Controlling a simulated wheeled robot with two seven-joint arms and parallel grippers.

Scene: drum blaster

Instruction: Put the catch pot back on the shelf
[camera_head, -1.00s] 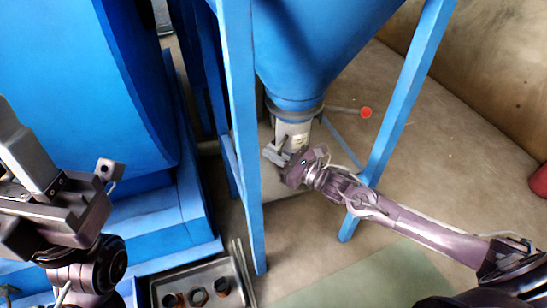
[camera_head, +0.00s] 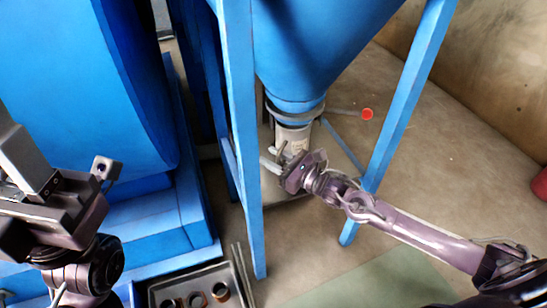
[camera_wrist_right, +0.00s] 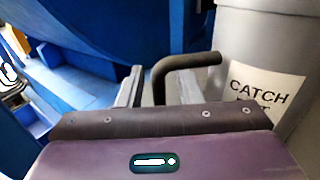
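The catch pot (camera_head: 293,138) is a pale grey cylinder directly under the blue hopper's outlet in the head view. In the right wrist view the pot (camera_wrist_right: 265,65) stands at the right with its "CATCH POT" label partly hidden. Its dark bent handle (camera_wrist_right: 187,61) reaches left and down between my right gripper's fingers (camera_wrist_right: 159,88). These fingers stand apart, with gaps beside the handle. In the head view my right gripper (camera_head: 279,164) is at the pot's lower front. My left gripper (camera_head: 28,165) is at the far left, away from the pot; its fingers are unclear. I cannot clearly make out the shelf.
The blue hopper (camera_head: 310,45) stands on blue legs (camera_head: 243,150) close to my right arm. A red-knobbed lever (camera_head: 367,114) sticks out right of the outlet. A grey tray (camera_head: 241,297) with several ring-shaped parts lies at the bottom.

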